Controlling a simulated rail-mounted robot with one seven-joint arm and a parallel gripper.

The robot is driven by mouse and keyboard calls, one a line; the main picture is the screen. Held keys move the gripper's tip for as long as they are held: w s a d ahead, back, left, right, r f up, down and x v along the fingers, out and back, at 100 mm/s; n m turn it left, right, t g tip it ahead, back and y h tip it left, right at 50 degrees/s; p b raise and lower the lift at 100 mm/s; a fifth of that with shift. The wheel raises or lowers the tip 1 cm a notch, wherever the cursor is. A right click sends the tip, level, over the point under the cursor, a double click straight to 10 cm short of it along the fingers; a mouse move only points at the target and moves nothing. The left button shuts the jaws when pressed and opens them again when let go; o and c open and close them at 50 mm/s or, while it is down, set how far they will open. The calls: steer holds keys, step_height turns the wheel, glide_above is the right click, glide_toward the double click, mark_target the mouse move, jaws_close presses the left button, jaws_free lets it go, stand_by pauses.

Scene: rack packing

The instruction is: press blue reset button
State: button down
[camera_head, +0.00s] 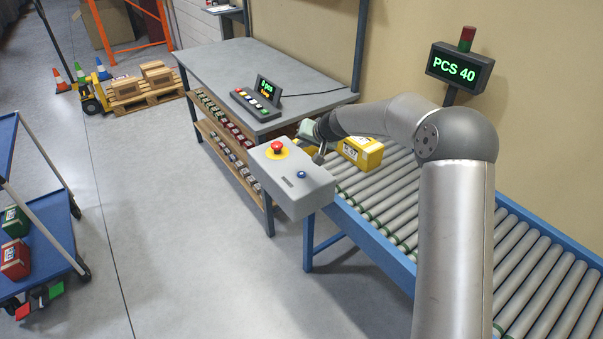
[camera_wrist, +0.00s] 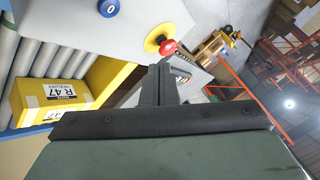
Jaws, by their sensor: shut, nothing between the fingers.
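The blue reset button (camera_head: 301,174) sits on the top of a grey control box (camera_head: 309,190), to the right of a red emergency button (camera_head: 277,147) with a yellow base. In the wrist view the blue button (camera_wrist: 109,8) shows near the top edge, marked with a "0", and the red button (camera_wrist: 168,47) is to its right. My gripper (camera_head: 318,157) is behind the box in the head view, apart from the blue button and partly hidden. In the wrist view its fingers (camera_wrist: 157,84) are together and empty, pointing past the box.
A yellow box (camera_head: 362,152) labelled R 47 lies on the roller conveyor (camera_head: 385,195) behind the control box. A grey workbench (camera_head: 225,68) with a keypad (camera_head: 256,102) stands at the left. A "PCS 40" display (camera_head: 460,68) is at the back right.

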steer(key=b, duration=0.5)
glide_above(303, 176)
step_height(303, 176, down, 8)
steer(key=shift+w+r, duration=0.1)
steer(key=shift+d+f+b, duration=0.1)
steer(key=shift+f+b, duration=0.3)
steer(key=shift+f, duration=0.15)
steer(key=shift+f, duration=0.15)
stand_by(1.4)
steer(key=shift+f+b, duration=0.3)
steer(key=shift+b, duration=0.35)
steer(key=shift+f+b, duration=0.35)
steer(key=shift+b, duration=0.15)
stand_by(0.4)
steer(key=shift+r, duration=0.8)
